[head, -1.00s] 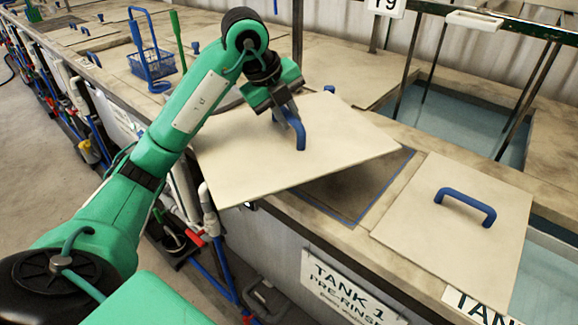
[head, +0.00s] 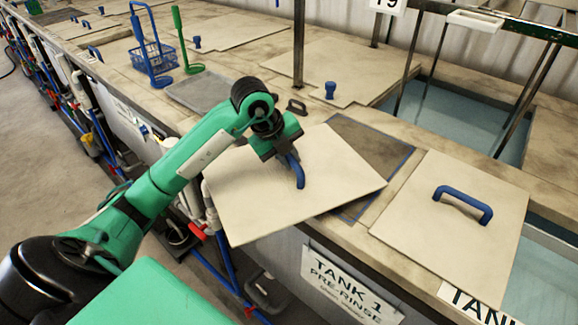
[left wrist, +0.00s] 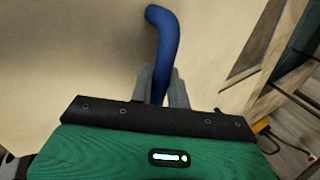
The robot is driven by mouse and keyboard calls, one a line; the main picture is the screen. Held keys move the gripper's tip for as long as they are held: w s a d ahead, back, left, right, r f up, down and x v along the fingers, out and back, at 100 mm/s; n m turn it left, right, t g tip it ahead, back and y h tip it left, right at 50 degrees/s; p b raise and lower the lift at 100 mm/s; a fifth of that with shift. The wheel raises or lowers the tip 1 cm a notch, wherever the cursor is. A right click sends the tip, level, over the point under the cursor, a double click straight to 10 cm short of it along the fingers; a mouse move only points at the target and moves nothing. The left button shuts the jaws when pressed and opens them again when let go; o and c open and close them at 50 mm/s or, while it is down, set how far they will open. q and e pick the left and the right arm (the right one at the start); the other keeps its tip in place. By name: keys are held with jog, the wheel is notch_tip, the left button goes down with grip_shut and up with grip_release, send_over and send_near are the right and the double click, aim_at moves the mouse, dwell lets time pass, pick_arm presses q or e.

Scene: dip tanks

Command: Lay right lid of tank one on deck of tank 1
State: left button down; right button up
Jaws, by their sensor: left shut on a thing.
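My left gripper (head: 280,152) is shut on the blue handle (head: 297,172) of a pale square lid (head: 335,185). The lid hangs tilted and juts out past the deck's front edge, above the TANK 1 PRE-RINSE sign (head: 348,284). In the left wrist view, the fingers (left wrist: 162,88) close around the handle (left wrist: 164,45), with the lid (left wrist: 70,60) filling the upper left. Behind the lid, a dark rectangle with a blue outline (head: 372,150) shows on the deck (head: 425,138), partly hidden by the lid. My right gripper is not in view.
A second pale lid (head: 420,225) with a blue handle lies flat at the right, beside open water (head: 545,280). Another water-filled tank (head: 455,120) and dark posts stand behind. A blue basket (head: 152,62) and grey tray (head: 207,92) sit farther left.

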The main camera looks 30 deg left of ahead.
aim_at(291, 171)
pick_arm(q)
jog(key=shift+f+p, duration=0.35)
jog(key=shift+f, duration=1.35)
jog(key=c, duration=1.4)
grip_release()
jog(key=shift+f, duration=0.1)
jog(key=shift+o, duration=0.2)
jog(key=shift+s+r, duration=0.15)
jog(key=shift+r, duration=0.15)
jog(key=b+v, duration=0.2)
jog(key=v, duration=0.9)
jog(key=shift+r+b, duration=0.25)
jog(key=shift+b, duration=0.1)
